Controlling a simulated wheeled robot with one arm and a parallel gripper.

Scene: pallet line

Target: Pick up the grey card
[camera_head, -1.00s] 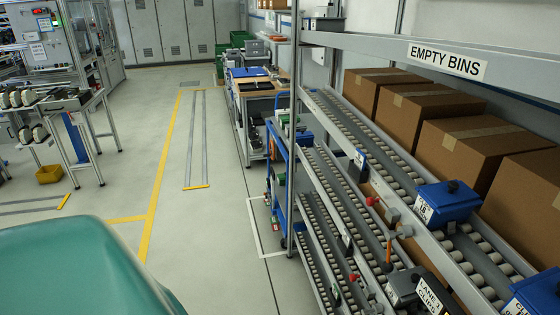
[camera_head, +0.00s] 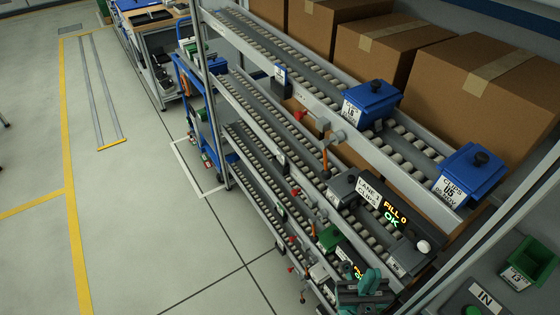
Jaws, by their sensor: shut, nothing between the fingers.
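I cannot pick out a grey card with certainty in the head view. Small pale label cards show on the rack, such as one on the upper rail (camera_head: 280,75) and one on the blue bin (camera_head: 350,112), but none is clearly a loose grey card. My gripper (camera_head: 366,288), teal and dark, shows at the bottom edge in front of the rack's lower right end. It is shut and holds nothing. Its fingertips are small and partly hard to make out.
A roller rack (camera_head: 262,110) slopes across the middle, with two blue bins on its top lane. A lane display (camera_head: 394,216) reads "FILL 0 OK". Cardboard boxes (camera_head: 400,60) stand behind. A green bin (camera_head: 528,262) is at lower right. The floor at left is clear.

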